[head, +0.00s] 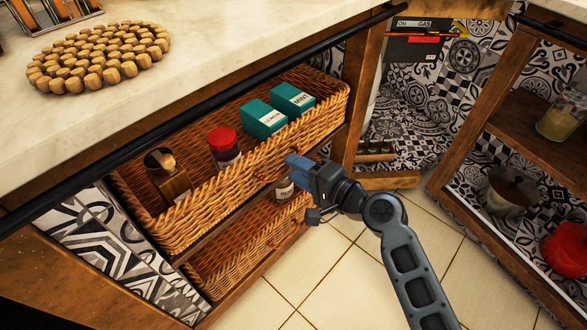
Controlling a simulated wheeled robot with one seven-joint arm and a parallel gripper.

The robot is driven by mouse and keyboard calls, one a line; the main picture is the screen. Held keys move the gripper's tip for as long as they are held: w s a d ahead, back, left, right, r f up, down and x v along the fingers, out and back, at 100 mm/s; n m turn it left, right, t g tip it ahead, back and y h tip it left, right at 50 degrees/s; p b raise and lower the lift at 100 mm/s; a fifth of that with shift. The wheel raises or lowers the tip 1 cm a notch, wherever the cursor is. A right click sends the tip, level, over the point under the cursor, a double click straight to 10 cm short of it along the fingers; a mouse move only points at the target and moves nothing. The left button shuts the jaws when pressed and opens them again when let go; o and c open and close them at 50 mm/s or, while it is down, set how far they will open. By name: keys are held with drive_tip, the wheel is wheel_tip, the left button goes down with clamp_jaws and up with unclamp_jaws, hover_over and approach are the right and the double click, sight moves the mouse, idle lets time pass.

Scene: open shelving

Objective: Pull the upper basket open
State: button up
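The upper basket (205,213) is a long wicker basket on the upper shelf under the counter. It holds two teal boxes (264,119) labelled lemon and mint, a jar with a red lid (224,143) and a brown container (167,175) at the left. My gripper (292,162) is at the front of the basket, right of its middle, with its blue fingertips against or very near the wicker front. The fingers overlap from this angle, so I cannot tell whether they are open, shut or holding the rim.
A lower wicker basket (250,250) sits beneath, with a small jar (284,190) in it. A dark rail (200,120) runs along the counter edge above. Open shelves (540,140) with a pot (508,190) stand at the right. The tiled floor (345,270) in front is clear.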

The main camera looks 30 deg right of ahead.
drive_tip(key=shift+x, duration=0.8)
drive_tip(key=shift+c, duration=0.4)
clamp_jaws()
